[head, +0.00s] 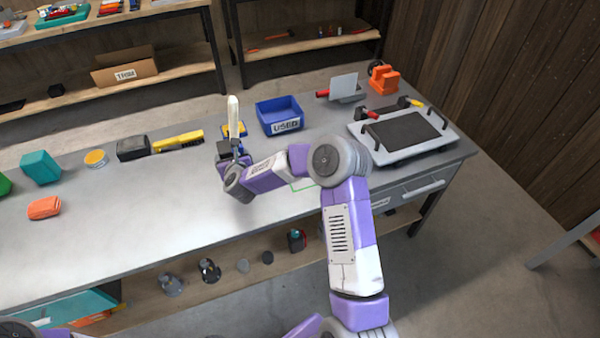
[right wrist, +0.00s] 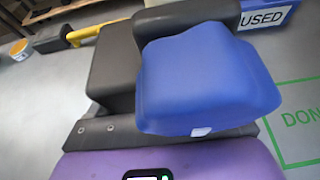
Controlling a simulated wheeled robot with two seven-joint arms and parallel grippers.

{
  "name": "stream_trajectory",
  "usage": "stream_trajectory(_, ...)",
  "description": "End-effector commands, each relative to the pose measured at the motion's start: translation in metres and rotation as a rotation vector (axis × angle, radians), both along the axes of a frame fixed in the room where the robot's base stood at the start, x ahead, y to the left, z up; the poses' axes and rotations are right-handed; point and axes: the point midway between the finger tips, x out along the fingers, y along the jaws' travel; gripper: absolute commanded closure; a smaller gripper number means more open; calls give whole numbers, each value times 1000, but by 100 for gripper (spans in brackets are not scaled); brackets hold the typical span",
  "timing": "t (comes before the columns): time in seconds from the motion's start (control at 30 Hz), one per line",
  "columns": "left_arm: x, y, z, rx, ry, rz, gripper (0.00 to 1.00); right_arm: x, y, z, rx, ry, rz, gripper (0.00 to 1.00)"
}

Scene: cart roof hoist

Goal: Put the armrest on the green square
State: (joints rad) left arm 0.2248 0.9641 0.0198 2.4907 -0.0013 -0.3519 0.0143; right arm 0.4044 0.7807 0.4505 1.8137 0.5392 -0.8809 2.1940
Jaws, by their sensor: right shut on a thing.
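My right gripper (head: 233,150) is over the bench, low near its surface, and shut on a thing. In the right wrist view a blue block (right wrist: 205,85) and dark grey parts fill the middle; I cannot tell which belong to the held thing. The green square (head: 303,187) is a thin outline on the bench, partly hidden by my right arm. It also shows in the right wrist view (right wrist: 282,82), right of the gripper.
A blue bin marked USED (head: 280,115) stands behind the square. A grey tray-like fixture (head: 440,141) is at the right. A yellow tool (head: 178,142), a black box (head: 132,148) and a tin (head: 96,158) stand left.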

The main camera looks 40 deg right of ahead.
Motion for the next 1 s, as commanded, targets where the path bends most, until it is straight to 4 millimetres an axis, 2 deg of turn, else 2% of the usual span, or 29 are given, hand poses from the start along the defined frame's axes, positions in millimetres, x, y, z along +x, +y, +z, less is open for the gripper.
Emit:
stream_trajectory(0.03,0,0,-11,0,0,0,0,-4,-28,-2,-6,-7,-42,75)
stream_trajectory(0.2,0,0,-32,0,0,0,0,-26,-111,-2,-8,-5,-167,75)
stream_trajectory(0.3,0,0,-41,0,0,0,0,-43,-152,0,-8,-6,-233,75)
stream_trajectory(0.43,0,0,-51,0,0,0,0,-63,-193,3,-3,-8,-303,75)
stream_trajectory(0.53,0,0,-55,0,0,0,0,-75,-213,5,-1,-10,-338,75)
stream_trajectory(0.67,0,0,-59,0,0,0,0,-83,-226,3,3,-10,-362,75)
stream_trajectory(1.0,0,0,-76,0,0,0,0,-85,-228,-50,4,-10,-367,75)
